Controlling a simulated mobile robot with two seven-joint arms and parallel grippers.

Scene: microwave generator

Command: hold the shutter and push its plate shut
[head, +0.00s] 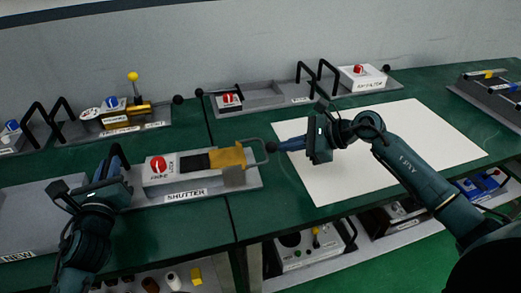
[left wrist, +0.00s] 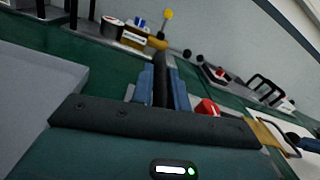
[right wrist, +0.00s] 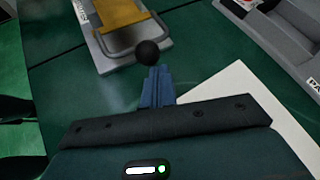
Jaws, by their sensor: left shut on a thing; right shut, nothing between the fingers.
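The shutter (head: 200,175) is a grey tray labelled SHUTTER with a white block, a red button (head: 158,163) and a yellow plate (head: 228,157) at its right end. The plate carries a wire loop with a black ball knob (head: 271,147). My left gripper (head: 113,165) is at the shutter's left end, shut on a black handle (left wrist: 161,85). My right gripper (head: 285,146) is shut and empty, its tips at the black knob, which shows in the right wrist view (right wrist: 147,52); I cannot tell whether they touch it.
A white sheet (head: 400,140) lies on the green table to the right. Other trays with black handles stand along the back, one with a yellow knob (head: 133,76). A grey box (head: 40,215) is at the left. A shelf below holds more parts.

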